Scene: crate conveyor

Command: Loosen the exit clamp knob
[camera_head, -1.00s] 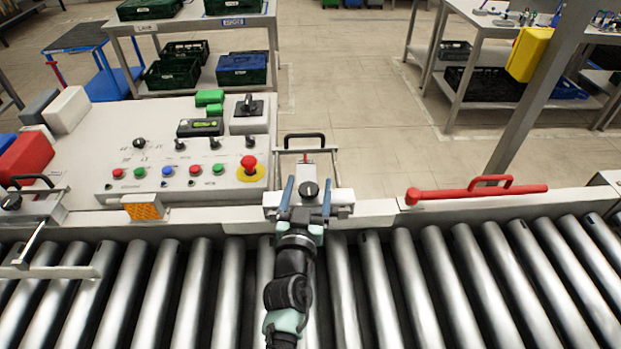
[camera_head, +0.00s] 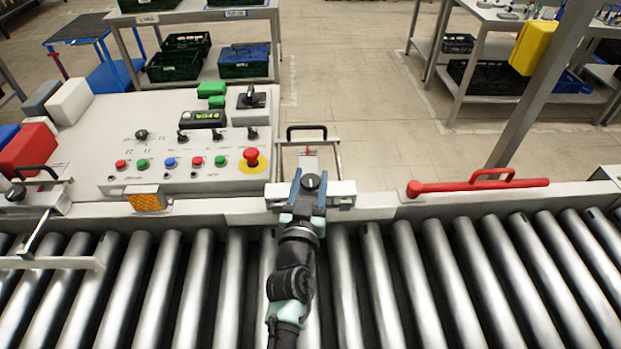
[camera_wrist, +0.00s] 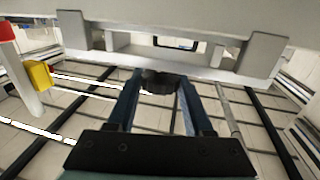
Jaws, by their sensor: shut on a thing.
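The exit clamp knob (camera_head: 311,182) is a small black round knob on a grey clamp block (camera_head: 341,190) on the conveyor's far side rail. My gripper (camera_head: 309,184) reaches over the rollers, its blue fingers on either side of the knob and shut on it. In the wrist view the dark knob (camera_wrist: 161,82) sits between the tips of the two fingers (camera_wrist: 160,88). The fingers partly hide the knob's sides. A black handle (camera_head: 306,132) on a thin frame stands behind the clamp.
A control panel (camera_head: 120,188) with coloured buttons and a red emergency stop (camera_head: 251,159) is left of the clamp. A red bar with a handle (camera_head: 478,187) lies on the rail to the right. Another clamp (camera_head: 38,200) is at far left. Rollers (camera_head: 420,285) are empty.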

